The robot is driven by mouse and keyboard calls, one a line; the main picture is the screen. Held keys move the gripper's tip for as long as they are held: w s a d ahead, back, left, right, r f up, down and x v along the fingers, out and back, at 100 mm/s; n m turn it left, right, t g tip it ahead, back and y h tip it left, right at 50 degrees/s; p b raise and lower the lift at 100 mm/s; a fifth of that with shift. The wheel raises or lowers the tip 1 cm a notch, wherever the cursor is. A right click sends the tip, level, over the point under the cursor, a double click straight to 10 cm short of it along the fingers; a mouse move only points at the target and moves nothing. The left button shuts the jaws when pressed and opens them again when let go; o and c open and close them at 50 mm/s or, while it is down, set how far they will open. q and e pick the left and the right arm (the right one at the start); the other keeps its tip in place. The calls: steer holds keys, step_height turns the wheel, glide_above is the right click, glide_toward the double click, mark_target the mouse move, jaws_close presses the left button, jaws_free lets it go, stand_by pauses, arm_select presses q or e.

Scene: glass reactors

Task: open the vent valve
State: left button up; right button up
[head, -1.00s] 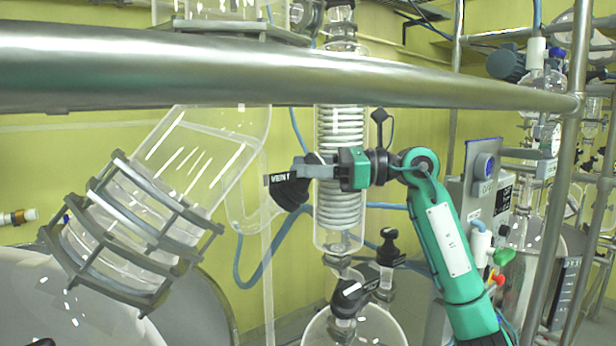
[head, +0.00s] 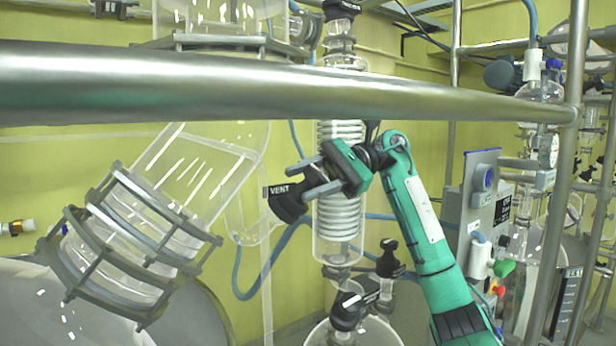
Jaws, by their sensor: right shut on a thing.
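The vent valve (head: 287,203) is a black knob with a "VENT" label, mounted on glass piping in the middle of the head view, left of the coiled condenser. My right gripper (head: 312,183) is shut on the knob, its grey fingers reaching in from the right and tilted in the picture. My right arm, green, comes up from the lower right. The gripper covers part of the knob and of the condenser. My left gripper is not in view.
A thick steel rail (head: 300,88) crosses in front, above the valve. The glass coil condenser (head: 339,222) stands just behind the gripper. Other black valves (head: 389,260) sit below it. A grey control box (head: 482,205) stands to the right.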

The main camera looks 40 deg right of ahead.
steer(key=shift+n+g, duration=0.6)
steer(key=shift+n, duration=0.1)
steer(key=o, duration=1)
